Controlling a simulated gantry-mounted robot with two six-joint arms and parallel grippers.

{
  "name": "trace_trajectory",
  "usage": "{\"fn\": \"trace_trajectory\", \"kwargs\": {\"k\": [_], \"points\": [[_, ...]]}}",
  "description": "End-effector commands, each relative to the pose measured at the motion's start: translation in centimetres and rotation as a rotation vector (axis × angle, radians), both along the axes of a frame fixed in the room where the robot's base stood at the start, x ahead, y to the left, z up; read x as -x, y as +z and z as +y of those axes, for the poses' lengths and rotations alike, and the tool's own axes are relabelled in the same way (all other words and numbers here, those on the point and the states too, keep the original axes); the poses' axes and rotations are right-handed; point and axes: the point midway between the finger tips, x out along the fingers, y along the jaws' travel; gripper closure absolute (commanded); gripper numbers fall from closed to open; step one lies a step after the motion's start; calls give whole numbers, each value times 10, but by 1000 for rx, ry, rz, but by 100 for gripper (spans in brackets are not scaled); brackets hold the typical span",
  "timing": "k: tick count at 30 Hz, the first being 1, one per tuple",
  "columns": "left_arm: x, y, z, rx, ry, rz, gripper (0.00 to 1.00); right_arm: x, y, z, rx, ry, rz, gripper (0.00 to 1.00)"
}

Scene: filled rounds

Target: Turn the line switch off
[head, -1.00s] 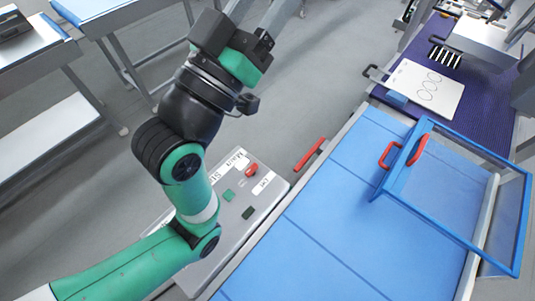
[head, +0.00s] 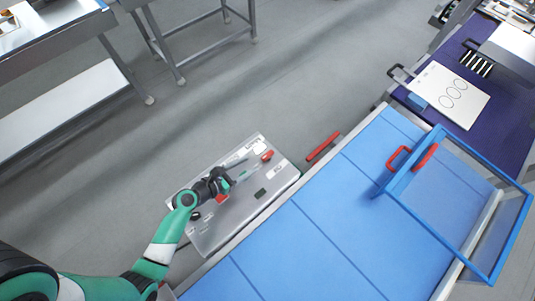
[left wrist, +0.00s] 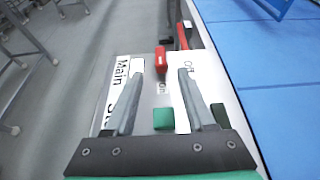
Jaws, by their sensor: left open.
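A grey control panel (head: 218,232) stands beside the blue table in the head view. A red switch lever (head: 267,156) sits near its far end. In the left wrist view the red lever (left wrist: 161,60) shows just beyond my fingertips, with "On" and "Off" lettering near it and "Main" on a white label to the left. A green button (left wrist: 163,118) lies below, seen between the fingers. My left gripper (head: 243,168) is open over the panel, its fingers pointing toward the lever; it also shows in the left wrist view (left wrist: 160,72). No contact with the lever is visible.
The blue table (head: 330,230) runs along the panel's right side. A red bar handle (head: 323,146) lies past the panel's far corner. A blue-framed clear lid (head: 470,200) with a red handle stands on the table. Open floor lies left of the panel.

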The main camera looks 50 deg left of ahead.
Motion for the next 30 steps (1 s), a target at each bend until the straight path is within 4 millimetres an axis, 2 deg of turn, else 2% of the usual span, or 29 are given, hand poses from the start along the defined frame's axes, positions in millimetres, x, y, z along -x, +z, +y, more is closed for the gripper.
{"fn": "trace_trajectory", "kwargs": {"k": [9, 13, 18, 25, 30], "points": [[-65, -31, -3, -7, -7, -4, 45, 0, -38, 0, 0, 0, 0, 50], [-85, -38, -3, -7, -5, -4, 45, 0, -50, 0, 0, 0, 0, 50], [-96, -40, -3, -6, -4, -2, 45, 0, -53, 0, 0, 0, 0, 50], [-97, -39, -3, -5, -3, -1, 45, 0, -52, 0, 0, 0, 0, 50], [-97, -39, -3, -6, -4, -2, 76, 0, -52, 0, 0, 0, 0, 50]]}}
